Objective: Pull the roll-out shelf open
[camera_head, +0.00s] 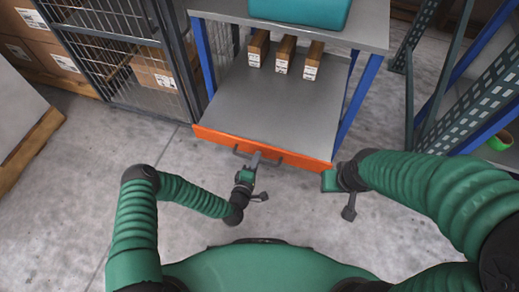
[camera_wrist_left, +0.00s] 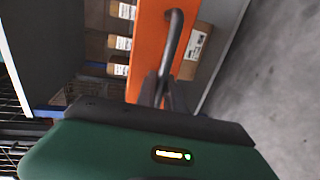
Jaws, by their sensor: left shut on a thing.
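The roll-out shelf (camera_head: 265,105) is a grey deck with an orange front panel (camera_head: 215,137), which also shows in the wrist view (camera_wrist_left: 150,30). It stands out toward me, in front of the blue posts. A dark bar handle (camera_head: 292,159) is on the panel; it shows in the wrist view (camera_wrist_left: 177,30) too. My left gripper (camera_head: 254,161) is shut on the handle, its fingers (camera_wrist_left: 162,92) meeting at the bar. My right gripper (camera_head: 328,180) hangs near the panel's right end, apart from the handle; its fingers are not clear.
Three small cartons (camera_head: 285,55) stand at the back of the shelf. A teal bin (camera_head: 300,10) is on the deck above. A wire cage (camera_head: 125,55) with boxes stands left, a green-grey rack (camera_head: 470,118) right. The concrete floor (camera_head: 95,160) in front is clear.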

